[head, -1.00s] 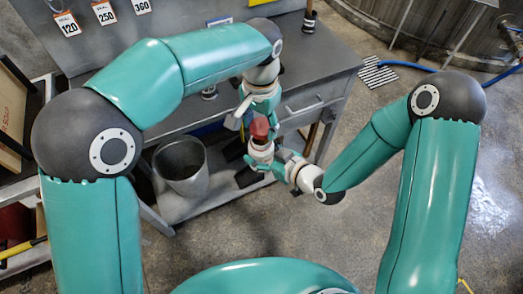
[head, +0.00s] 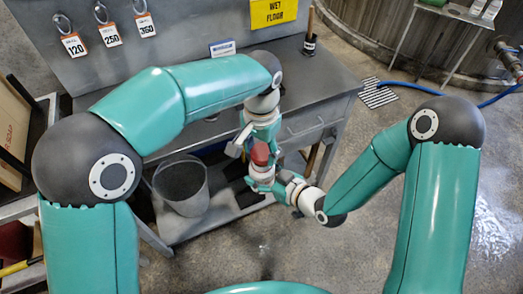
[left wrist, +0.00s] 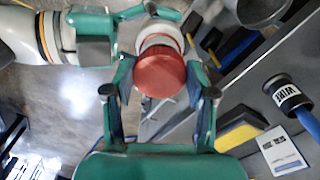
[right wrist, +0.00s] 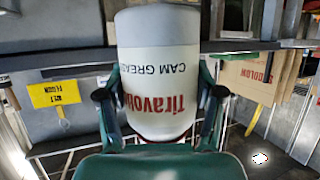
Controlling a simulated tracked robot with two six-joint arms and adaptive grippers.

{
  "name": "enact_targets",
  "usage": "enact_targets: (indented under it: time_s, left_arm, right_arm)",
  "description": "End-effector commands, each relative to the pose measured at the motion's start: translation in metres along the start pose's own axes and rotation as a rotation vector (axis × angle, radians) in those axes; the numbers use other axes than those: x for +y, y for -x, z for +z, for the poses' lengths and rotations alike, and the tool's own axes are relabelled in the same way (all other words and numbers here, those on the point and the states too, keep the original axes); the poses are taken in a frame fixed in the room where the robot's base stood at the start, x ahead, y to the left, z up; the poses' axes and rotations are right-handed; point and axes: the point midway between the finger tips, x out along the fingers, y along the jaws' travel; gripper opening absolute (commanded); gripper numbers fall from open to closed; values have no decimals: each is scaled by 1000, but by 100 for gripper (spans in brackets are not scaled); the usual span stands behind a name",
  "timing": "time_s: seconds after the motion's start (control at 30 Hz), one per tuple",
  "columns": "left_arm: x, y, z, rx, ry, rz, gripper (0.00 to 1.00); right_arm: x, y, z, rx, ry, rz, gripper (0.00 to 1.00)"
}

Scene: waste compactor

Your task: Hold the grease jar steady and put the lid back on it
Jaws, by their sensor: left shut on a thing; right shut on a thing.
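The red lid (left wrist: 160,75) is between the fingers of my left gripper (left wrist: 159,66), which is shut on it. In the head view the lid (head: 260,153) sits directly above the white grease jar (head: 262,173). My right gripper (right wrist: 160,84) is shut around the jar, whose "CAM GREASE" label (right wrist: 155,75) appears upside down in the right wrist view. Lid and jar look lined up and very close. A thin red edge shows at the jar's end in the right wrist view. I cannot tell whether the lid is seated on the rim.
A grey workbench (head: 225,127) with a drawer stands behind my grippers. A grey bin (head: 181,187) stands on its lower shelf. A dark, blue-handled "WIRE" labelled item (left wrist: 287,97) shows in the left wrist view. Open floor (head: 330,250) lies in front.

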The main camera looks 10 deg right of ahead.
Motion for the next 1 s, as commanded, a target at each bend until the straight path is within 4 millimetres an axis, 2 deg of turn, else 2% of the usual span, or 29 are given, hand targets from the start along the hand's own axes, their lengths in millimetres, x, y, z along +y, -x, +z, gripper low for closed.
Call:
enact_targets:
  time_s: [0.43, 1.0]
  left_arm:
    - [0, -17, 0, -2, 0, 0, 34]
    - [0, -19, 0, -1, 0, 0, 34]
  right_arm:
    - [0, 0, -1, 2, 1, 0, 4]
    - [0, 0, -1, 2, 1, 0, 4]
